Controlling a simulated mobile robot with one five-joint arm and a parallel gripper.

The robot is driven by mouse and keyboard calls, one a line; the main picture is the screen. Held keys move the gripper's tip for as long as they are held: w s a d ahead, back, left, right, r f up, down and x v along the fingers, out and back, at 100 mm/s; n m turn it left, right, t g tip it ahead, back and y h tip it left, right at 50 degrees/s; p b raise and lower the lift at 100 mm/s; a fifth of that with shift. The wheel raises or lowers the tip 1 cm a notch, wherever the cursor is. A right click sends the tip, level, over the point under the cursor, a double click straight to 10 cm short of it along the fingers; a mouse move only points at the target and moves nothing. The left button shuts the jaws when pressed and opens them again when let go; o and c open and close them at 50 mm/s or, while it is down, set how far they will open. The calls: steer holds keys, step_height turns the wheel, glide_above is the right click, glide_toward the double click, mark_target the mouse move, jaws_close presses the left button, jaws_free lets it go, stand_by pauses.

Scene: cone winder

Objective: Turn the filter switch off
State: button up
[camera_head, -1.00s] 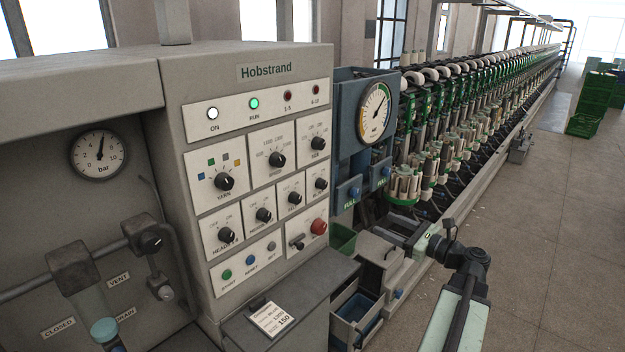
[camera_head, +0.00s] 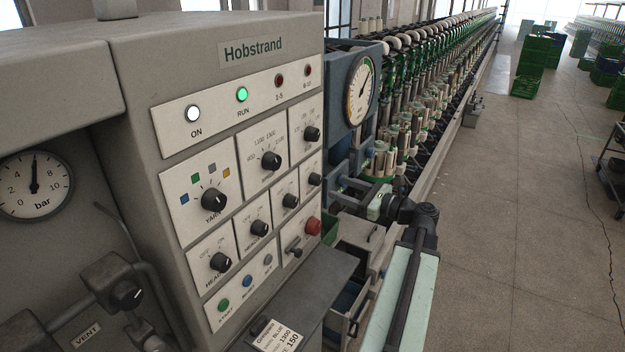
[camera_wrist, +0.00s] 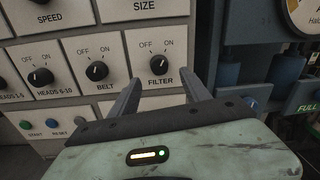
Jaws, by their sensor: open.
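The filter switch (camera_wrist: 159,66) is a round black knob on a white plate lettered FILTER, with OFF and ON above it. Its pale mark seems to point up toward the ON side, but it is small. In the head view the knob (camera_head: 315,180) sits at the right end of its row, on the panel's edge. My gripper (camera_wrist: 161,82) is open and empty, its two dark fingers pointing at the panel. In the wrist view the knob appears between and just above the fingertips, apparently untouched. In the head view my gripper (camera_head: 350,182) is right of the panel.
The belt knob (camera_wrist: 97,71) is close on the left. A red button (camera_head: 313,226) and a small lever lie below in the head view. A blue gauge housing (camera_head: 340,110) stands to the right. Open drawers (camera_head: 352,300) jut out below.

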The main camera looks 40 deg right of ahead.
mark_target(319, 181)
steer(key=w, duration=0.2)
steer(key=w+a, duration=0.1)
steer(key=w, duration=0.4)
steer(key=shift+w+a, duration=0.3)
steer(key=shift+w, duration=0.1)
steer(key=shift+s, duration=0.1)
jaws_close()
